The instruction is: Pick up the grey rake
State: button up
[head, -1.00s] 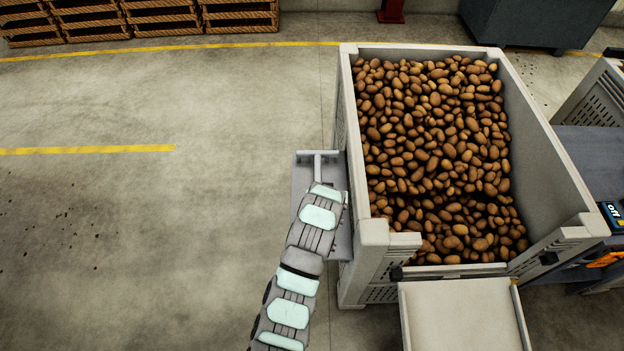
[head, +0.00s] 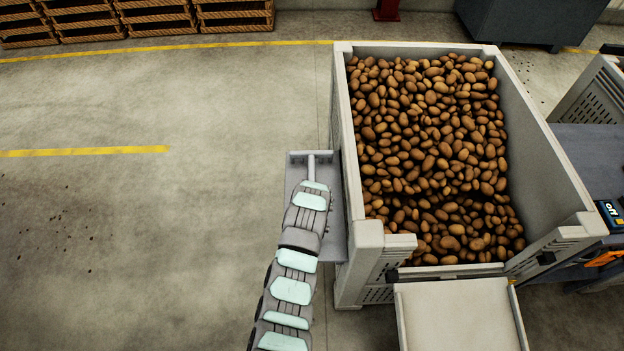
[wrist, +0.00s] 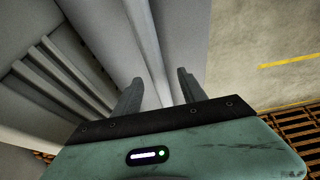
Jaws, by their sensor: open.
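The grey rake (head: 311,166) lies in a shallow grey tray (head: 332,225) fixed beside the left wall of the big crate. In the head view only a short length of its pale handle shows beyond my arm; the rest is hidden. In the wrist view the pale bar of the rake (wrist: 147,50) runs down between the fingers of my gripper (wrist: 158,82). My gripper is open, with one finger on each side of the bar. I cannot tell whether either finger touches it. In the head view my arm covers the gripper.
The large grey crate (head: 371,236) full of potatoes (head: 430,150) stands close to the right of the tray. A pale chute (head: 455,315) sits at its front. Open concrete floor lies to the left. Wooden crates (head: 150,17) stand at the back left.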

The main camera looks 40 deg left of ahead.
jog(key=x, duration=0.2)
jog(key=shift+w+d+f, duration=0.1)
jog(key=shift+f, duration=0.25)
jog(key=shift+x, duration=1)
jog(key=shift+c, duration=0.4)
grip_shut()
